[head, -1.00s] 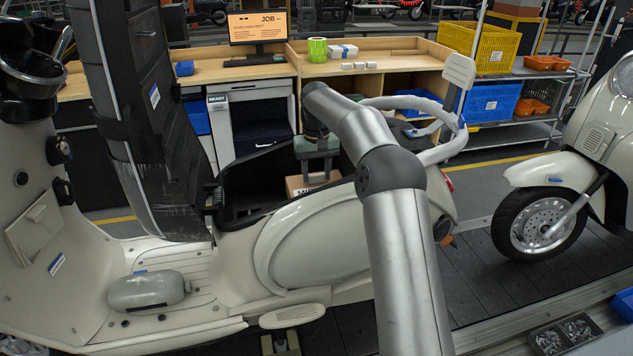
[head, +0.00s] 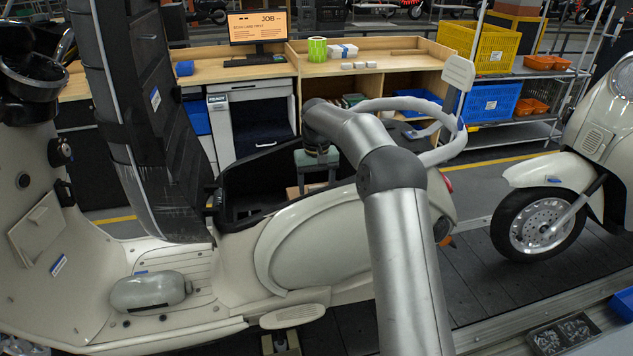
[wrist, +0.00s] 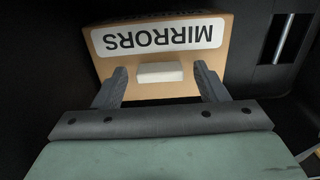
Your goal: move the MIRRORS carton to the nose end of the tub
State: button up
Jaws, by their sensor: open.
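The MIRRORS carton (wrist: 158,48) is a brown box with a white label that reads upside down in the wrist view. A small pale block (wrist: 160,72) sits on it. My gripper (wrist: 162,84) is open, with one finger on each side of the block; I cannot tell whether either finger touches it. In the head view my gripper (head: 316,165) reaches down into the black tub (head: 246,172) under the scooter's raised seat. Only a sliver of the carton (head: 292,192) shows there beside the gripper. The fingertips are hidden in the head view.
The raised black seat (head: 150,110) stands just left of the tub opening. The tub's dark wall (wrist: 40,60) is close around the carton. A grey tube-shaped grab rail (head: 440,150) lies behind my arm. A workbench (head: 375,55) is behind the scooter.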

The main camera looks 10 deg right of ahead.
jog(key=shift+f+b, duration=0.15)
jog(key=shift+b, duration=0.4)
notch_tip(320, 180, up, 18)
jog(key=p, duration=0.4)
jog(key=shift+w+a, duration=0.2)
jog(key=shift+a, duration=0.15)
jog(key=shift+f, duration=0.1)
